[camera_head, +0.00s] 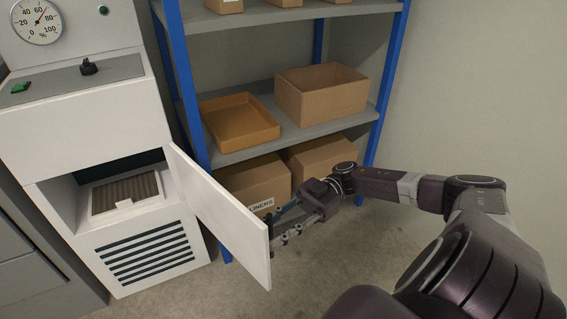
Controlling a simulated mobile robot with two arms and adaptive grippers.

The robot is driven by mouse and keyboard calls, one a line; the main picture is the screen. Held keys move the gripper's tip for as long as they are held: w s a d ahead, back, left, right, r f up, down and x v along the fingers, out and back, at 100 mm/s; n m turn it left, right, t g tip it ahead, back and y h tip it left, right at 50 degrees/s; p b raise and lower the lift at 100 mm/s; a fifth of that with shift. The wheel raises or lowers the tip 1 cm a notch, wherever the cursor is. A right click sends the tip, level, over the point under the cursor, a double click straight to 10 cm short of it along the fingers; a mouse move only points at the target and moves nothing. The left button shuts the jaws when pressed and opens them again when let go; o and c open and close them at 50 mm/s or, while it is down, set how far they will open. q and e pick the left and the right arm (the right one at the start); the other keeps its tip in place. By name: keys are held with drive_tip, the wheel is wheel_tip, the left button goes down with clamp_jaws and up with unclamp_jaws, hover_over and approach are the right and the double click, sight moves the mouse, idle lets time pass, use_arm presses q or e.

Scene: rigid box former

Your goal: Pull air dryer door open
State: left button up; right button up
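The white air dryer (85,125) stands at the left. Its door (218,212) is hinged on the right side of the opening and stands swung wide open, its free edge toward the lower middle. Inside the opening lies a brown ribbed panel with a pale frame (127,192). My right gripper (274,228) is just right of the door's free edge, with its two fingers apart and nothing seen between them. I cannot tell whether a fingertip touches the door. My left gripper is not in view.
A shelf rack with blue posts (184,85) stands behind the door and gripper. It holds an open tray (240,122) and cardboard boxes (322,92), with more boxes below (255,180). A grey cabinet (40,265) is at the far left. Bare floor (330,270) shows in front.

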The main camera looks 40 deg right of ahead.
drive_tip(key=d, duration=1.1)
drive_tip(key=shift+s+d, duration=0.2)
drive_tip(key=shift+d, duration=0.05)
